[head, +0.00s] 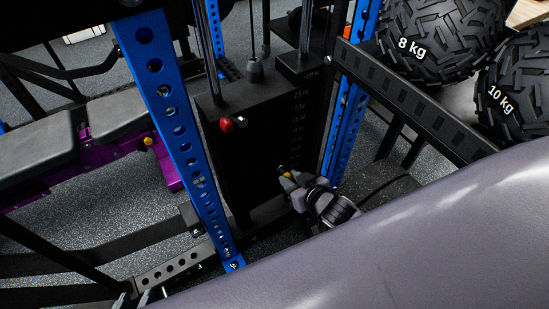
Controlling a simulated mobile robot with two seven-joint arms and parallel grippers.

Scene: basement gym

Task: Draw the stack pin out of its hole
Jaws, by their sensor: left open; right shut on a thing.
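The black weight stack (262,150) stands between two blue uprights, with small weight labels down its right side. My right gripper (290,182) is at the lower right part of the stack's front. The pin's far end is close to the stack face; the hole is hidden, and I cannot tell how deep the pin sits. A red knob (227,125) with a silver end is higher up at the left of the stack. My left gripper is not in view.
The blue perforated uprights (172,120) and (352,105) flank the stack closely. A black slotted rail (405,98) runs off to the right, below textured balls marked 8 kg (425,30) and 10 kg (520,85). A purple-framed bench (110,155) stands left.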

